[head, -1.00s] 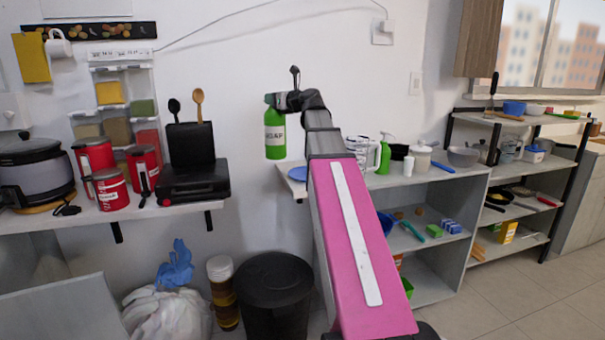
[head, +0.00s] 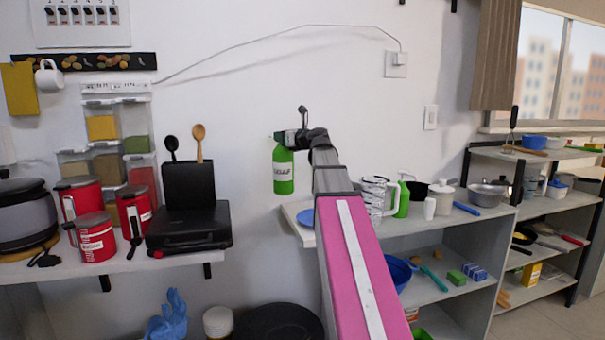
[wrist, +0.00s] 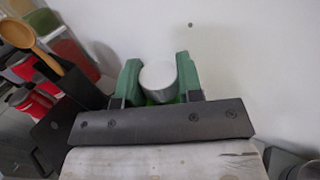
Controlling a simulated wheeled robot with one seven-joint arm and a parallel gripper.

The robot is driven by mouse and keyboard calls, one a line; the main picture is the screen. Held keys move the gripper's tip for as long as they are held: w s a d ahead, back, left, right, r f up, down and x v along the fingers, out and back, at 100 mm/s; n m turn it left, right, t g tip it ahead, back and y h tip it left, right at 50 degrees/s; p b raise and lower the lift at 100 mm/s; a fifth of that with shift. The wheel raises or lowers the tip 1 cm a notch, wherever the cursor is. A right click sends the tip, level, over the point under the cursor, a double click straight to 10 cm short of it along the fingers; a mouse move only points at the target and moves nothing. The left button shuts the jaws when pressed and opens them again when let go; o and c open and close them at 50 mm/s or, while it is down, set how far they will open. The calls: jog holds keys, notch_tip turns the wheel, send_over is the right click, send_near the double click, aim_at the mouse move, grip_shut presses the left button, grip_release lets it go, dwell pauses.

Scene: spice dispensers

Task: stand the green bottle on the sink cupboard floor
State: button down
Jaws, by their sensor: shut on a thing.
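The green bottle (head: 283,171) with a pale label hangs upright in mid-air in front of the white wall in the head view. My gripper (head: 287,139) is shut on it near its top. In the wrist view the two green fingers of my gripper (wrist: 158,78) sit on either side of the bottle's round white cap (wrist: 158,75), with a little green below it. No sink cupboard floor can be made out in these views.
A shelf with a black case (head: 188,225) and red canisters (head: 95,237) is to the left. A shelf unit (head: 450,235) with a green spray bottle (head: 403,199) and pots is to the right. A black bin (head: 280,322) stands below. The air around the bottle is clear.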

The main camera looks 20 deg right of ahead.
jog(key=w+d+f, duration=0.4)
jog(key=d+f, duration=0.3)
jog(key=f, duration=0.2)
jog(key=shift+w+d, duration=0.15)
jog(key=shift+d, duration=0.15)
jog(key=shift+f, duration=0.25)
jog(key=c, duration=0.8)
grip_release()
jog(key=shift+r, duration=0.15)
